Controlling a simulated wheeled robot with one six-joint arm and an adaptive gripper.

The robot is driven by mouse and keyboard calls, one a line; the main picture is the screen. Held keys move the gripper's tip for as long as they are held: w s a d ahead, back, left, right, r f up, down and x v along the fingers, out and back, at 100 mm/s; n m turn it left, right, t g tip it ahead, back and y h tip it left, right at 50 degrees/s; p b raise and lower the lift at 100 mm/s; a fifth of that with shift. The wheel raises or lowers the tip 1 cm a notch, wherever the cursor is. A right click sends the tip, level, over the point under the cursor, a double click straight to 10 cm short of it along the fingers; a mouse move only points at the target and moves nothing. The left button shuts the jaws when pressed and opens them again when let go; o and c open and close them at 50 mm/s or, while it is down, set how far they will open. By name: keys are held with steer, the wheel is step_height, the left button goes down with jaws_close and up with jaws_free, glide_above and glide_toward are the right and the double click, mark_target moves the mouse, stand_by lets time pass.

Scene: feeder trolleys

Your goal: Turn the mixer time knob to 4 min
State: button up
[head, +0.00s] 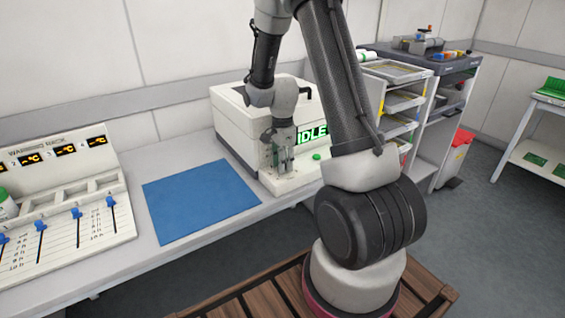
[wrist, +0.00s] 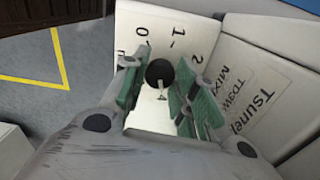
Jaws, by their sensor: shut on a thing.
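The mixer (head: 235,122) is a white box on the bench with a green "IDLE" display (head: 313,134). My gripper (head: 278,165) points down at its low front panel, and hides the knob in the head view. In the wrist view the dark round time knob (wrist: 160,72) sits between the green finger pads of my gripper (wrist: 164,78), which is shut on it. The marks "0", "1" and "2" (wrist: 172,30) show around the knob. A small light mark lies just below the dark knob top; I cannot tell the exact setting.
A green button (head: 317,156) is right of my gripper. A blue mat (head: 200,200) lies left of the mixer. A warming station (head: 70,215) with blue sliders stands at the far left. A shelf trolley (head: 398,72) stands at the right behind my arm.

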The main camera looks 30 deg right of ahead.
steer(key=shift+m, duration=0.3)
steer(key=o, duration=1)
step_height(320, 180, up, 12)
stand_by(0.6)
